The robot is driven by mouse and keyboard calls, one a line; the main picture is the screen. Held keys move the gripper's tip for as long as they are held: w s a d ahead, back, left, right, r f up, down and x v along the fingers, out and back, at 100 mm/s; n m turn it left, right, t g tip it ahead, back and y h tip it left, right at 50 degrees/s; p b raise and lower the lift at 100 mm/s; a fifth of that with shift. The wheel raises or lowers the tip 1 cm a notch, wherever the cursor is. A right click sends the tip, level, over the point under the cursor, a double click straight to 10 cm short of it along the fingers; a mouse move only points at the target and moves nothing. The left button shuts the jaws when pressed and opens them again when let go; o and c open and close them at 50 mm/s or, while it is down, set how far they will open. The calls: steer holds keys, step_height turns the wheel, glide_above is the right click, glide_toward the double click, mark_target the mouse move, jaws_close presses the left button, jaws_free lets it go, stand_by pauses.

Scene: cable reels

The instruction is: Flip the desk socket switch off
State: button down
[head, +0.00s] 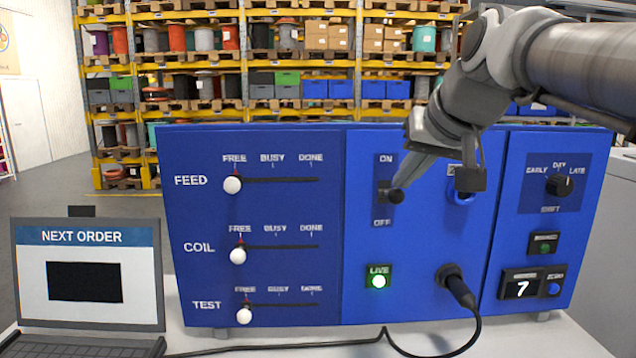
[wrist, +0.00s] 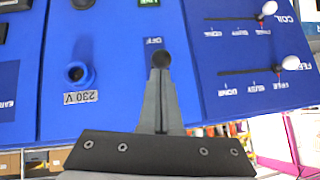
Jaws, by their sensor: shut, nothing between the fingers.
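The switch (head: 396,196) is a dark round knob on a dark plate, between the printed words ON above and OFF below, on the blue panel. My gripper (head: 408,184) is shut and empty, its fingertips at the knob from the upper right. In the wrist view, where the panel appears upside down, the shut fingertips (wrist: 160,73) meet the knob (wrist: 161,60), with OFF printed just beyond it. Whether they touch is hard to tell. The fingers hide part of the switch plate. The LIVE lamp (head: 379,281) below glows green.
A blue socket (wrist: 78,73) marked 230 V is beside the switch. A black plug (head: 455,285) with a cable sits lower on the panel. Three white-knobbed sliders (head: 233,184) are at left, a rotary knob (head: 560,185) at right. A laptop (head: 86,275) stands at left.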

mark_target(400, 203)
steer(key=shift+s+f+t+b, duration=0.3)
steer(key=shift+f+t+b, duration=0.55)
steer(key=shift+b, duration=1.6)
steer(key=shift+s+f+t+b, duration=0.3)
steer(key=shift+f+t+b, duration=0.5)
steer(key=shift+b, duration=1.6)
steer(key=shift+r+g+p, duration=0.25)
steer(key=shift+r+p, duration=0.25)
steer(key=shift+p, duration=0.3)
steer(key=shift+r, duration=0.1)
steer(key=shift+r+p, duration=0.65)
steer(key=shift+r, duration=0.1)
